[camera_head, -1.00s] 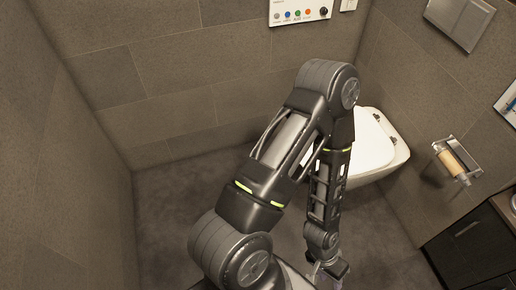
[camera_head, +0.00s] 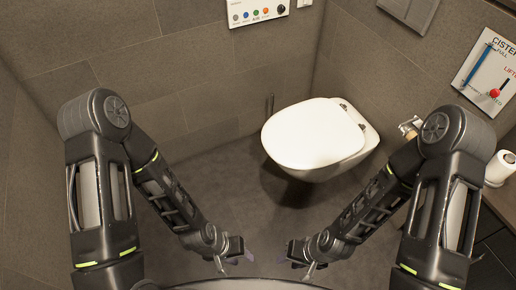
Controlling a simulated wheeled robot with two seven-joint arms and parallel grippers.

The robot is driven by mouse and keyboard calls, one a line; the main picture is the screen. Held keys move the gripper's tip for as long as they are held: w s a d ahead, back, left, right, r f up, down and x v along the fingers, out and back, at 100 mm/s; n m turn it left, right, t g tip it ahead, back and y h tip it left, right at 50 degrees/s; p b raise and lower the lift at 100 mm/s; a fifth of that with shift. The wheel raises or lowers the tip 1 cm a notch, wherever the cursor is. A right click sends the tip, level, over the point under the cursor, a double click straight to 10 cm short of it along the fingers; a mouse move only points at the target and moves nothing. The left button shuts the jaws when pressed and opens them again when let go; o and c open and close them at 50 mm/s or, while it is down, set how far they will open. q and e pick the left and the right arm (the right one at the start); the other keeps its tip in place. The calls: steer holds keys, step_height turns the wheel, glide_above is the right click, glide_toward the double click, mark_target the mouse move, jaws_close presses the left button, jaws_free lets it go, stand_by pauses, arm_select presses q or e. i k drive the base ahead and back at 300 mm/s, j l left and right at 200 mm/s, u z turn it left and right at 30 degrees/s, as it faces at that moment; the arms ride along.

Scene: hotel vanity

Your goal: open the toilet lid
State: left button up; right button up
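The toilet (camera_head: 345,168) is white and fixed to the wall at centre right of the head view. Its lid (camera_head: 312,134) lies flat and shut over the bowl, with the hinges at the back right near the wall. My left gripper (camera_head: 236,262) is at the bottom centre, in front of and below the toilet, and looks open and empty. My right gripper (camera_head: 297,265) is just to its right, also looking open and empty. Both are apart from the toilet and its lid.
A panel with coloured buttons (camera_head: 258,12) is on the back wall. A cistern sign (camera_head: 488,75) with a blue bar and a red lever is on the right wall. A paper holder (camera_head: 410,128) is partly hidden behind my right arm. A white roll (camera_head: 499,168) stands at far right. The floor left of the toilet is clear.

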mark_target(316, 133)
steer(key=i+l, duration=0.15)
steer(key=i, duration=0.4)
steer(key=i+l+z, duration=0.1)
steer(key=i, duration=0.4)
